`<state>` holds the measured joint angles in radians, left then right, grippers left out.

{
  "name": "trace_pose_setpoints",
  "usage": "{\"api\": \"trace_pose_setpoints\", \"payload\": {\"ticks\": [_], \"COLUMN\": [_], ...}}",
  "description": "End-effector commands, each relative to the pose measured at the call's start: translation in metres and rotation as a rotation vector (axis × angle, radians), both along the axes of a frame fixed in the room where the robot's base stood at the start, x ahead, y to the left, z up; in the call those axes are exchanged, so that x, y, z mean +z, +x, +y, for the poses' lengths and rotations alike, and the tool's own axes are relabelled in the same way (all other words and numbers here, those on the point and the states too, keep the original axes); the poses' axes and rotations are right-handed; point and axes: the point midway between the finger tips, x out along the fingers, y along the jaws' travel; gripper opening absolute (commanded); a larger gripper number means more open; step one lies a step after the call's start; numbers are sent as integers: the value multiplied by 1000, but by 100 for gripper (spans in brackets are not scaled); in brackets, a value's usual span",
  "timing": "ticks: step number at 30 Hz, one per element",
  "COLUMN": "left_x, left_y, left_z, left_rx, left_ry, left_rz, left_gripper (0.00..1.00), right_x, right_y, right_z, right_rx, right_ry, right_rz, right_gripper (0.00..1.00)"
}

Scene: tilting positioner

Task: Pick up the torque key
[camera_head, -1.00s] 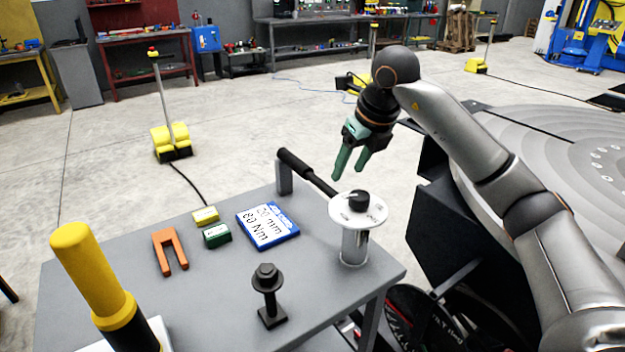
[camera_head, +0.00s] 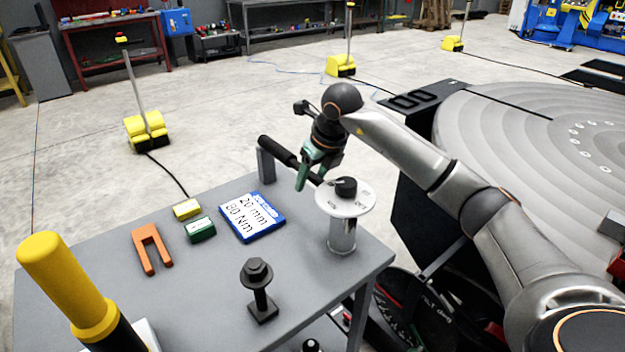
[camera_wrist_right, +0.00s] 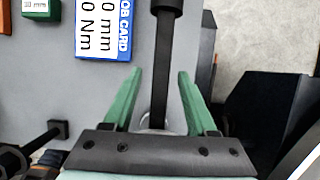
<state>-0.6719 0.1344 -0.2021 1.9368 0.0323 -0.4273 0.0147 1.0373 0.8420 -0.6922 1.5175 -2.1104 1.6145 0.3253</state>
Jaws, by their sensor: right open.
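The torque key (camera_head: 279,152) has a black handle and a thin dark shaft. It lies across a grey post (camera_head: 266,166) and a silver stand with a white dial (camera_head: 343,199) at the table's back right. My right gripper (camera_head: 301,184), with green fingers, points down over the shaft near the dial and hides part of it. In the right wrist view the key's shaft (camera_wrist_right: 168,60) runs between the two open fingers of the gripper (camera_wrist_right: 160,74), and I see no finger contact. My left gripper is not in view.
On the grey table (camera_head: 205,275) lie a blue-edged job card (camera_head: 252,217), yellow (camera_head: 187,209) and green blocks (camera_head: 200,230), an orange fork (camera_head: 152,249) and an upright black bolt (camera_head: 259,290). A yellow-capped post (camera_head: 68,287) stands front left. A large round plate (camera_head: 545,140) is at right.

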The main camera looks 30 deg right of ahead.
Motion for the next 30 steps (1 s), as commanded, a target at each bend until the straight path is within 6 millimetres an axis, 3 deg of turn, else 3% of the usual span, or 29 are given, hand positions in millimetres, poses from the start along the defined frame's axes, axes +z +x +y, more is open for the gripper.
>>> {"api": "trace_pose_setpoints", "payload": {"ticks": [4, 13, 28, 30], "left_x": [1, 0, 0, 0], "left_y": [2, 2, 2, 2], "left_z": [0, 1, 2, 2], "left_rx": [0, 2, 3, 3], "left_ry": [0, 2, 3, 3], "left_rz": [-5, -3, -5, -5], "left_gripper": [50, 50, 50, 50], "right_x": [-17, -20, -20, -20], "right_y": [7, 8, 8, 8], "right_z": [1, 1, 1, 1], "right_rx": [0, 1, 0, 0], "right_ry": [1, 0, 0, 0], "right_rz": [2, -1, -1, -1], "right_gripper": [57, 56, 0, 0]}}
